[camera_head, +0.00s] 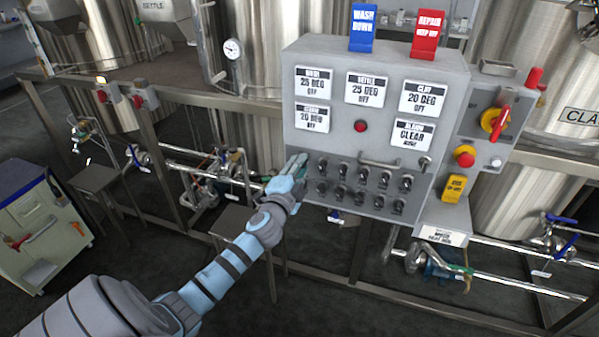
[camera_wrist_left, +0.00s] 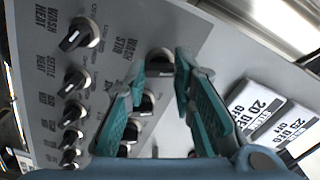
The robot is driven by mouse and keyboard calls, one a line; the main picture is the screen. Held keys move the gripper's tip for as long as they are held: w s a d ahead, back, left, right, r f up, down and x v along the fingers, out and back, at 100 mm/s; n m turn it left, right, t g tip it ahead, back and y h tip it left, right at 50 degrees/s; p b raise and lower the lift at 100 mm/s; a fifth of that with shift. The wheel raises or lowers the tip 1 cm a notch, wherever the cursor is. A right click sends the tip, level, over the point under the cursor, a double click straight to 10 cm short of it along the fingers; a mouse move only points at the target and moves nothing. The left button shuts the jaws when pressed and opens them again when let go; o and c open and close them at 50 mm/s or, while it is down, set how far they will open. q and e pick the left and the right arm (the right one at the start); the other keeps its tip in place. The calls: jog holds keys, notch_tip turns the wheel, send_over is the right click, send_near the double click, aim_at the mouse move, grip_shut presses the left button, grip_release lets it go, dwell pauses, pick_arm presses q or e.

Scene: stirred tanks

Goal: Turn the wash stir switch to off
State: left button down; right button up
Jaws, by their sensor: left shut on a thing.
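The wash stir switch (camera_wrist_left: 158,63) is a black knob beside its "WASH STIR" label in the left wrist view. My left gripper (camera_wrist_left: 163,72) has its teal fingers shut on this knob, one on either side. The knob is partly hidden between the fingers, so its pointer position cannot be made out. In the head view my left gripper (camera_head: 294,168) is at the left edge of the grey control panel (camera_head: 340,140), beside the two rows of switches, and covers the knob it holds. My right gripper is in neither view.
The wash heat switch (camera_wrist_left: 75,35) is close by, with several more black knobs in rows. Display plates (camera_head: 312,117) sit above the switches.

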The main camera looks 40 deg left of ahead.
pick_arm(q)
jog(key=shift+f+n, duration=0.1)
jog(key=shift+n, duration=0.6)
jog(key=shift+b, duration=0.3)
jog(key=c, duration=1.4)
grip_release()
jog(key=shift+o, duration=0.2)
jog(key=shift+s, duration=0.1)
jog(key=v, duration=1.2)
